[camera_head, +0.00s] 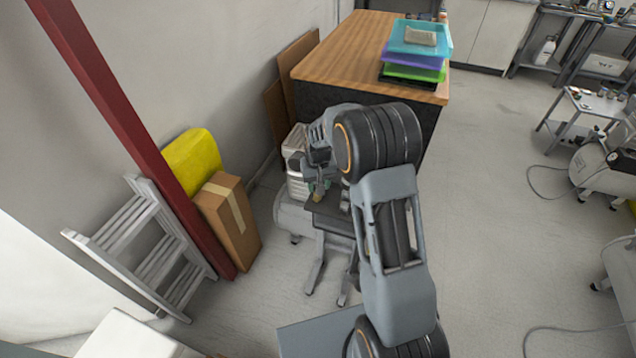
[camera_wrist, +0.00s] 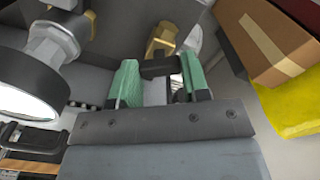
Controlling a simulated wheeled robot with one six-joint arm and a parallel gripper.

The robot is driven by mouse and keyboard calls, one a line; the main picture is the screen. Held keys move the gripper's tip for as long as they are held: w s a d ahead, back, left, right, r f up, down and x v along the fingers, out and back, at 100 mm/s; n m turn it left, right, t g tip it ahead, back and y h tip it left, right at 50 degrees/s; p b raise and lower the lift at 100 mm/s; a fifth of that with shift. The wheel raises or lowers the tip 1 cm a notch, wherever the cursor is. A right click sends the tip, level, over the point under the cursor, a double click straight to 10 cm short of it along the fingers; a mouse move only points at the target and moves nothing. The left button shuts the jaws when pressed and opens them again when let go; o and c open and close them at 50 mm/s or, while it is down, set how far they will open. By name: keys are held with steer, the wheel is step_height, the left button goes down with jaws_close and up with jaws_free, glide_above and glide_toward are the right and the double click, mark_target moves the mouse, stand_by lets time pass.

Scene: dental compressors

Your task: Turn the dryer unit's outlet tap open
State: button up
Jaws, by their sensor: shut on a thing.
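In the wrist view, my gripper (camera_wrist: 161,78) has two green-padded fingers, one on each side of a dark bar-shaped tap handle (camera_wrist: 160,65). It is shut on this handle. A brass fitting (camera_wrist: 163,40) shows just beyond the handle. In the head view my gripper (camera_head: 319,189) is low beside the compressor equipment, and my arm hides part of it. A white ribbed unit (camera_head: 296,165) stands behind the gripper, over a grey tank (camera_head: 287,214). The handle is too small to make out in the head view, and its turn angle is unclear.
A round white-faced gauge (camera_wrist: 22,88) is close on the left in the wrist view. A cardboard box (camera_head: 230,222), a yellow item (camera_head: 192,160), a red post (camera_head: 128,128) and a ladder (camera_head: 148,250) stand left. A wooden-topped cabinet (camera_head: 340,50) is behind. Open floor lies right.

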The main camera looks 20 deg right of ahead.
steer(key=n, duration=0.5)
steer(key=shift+r+n, duration=0.1)
steer(key=shift+n, duration=0.2)
steer(key=n, duration=0.5)
steer(key=shift+n, duration=0.4)
steer(key=o, duration=0.9)
step_height(320, 180, up, 14)
steer(key=shift+f+p, duration=0.15)
steer(key=shift+p, duration=0.6)
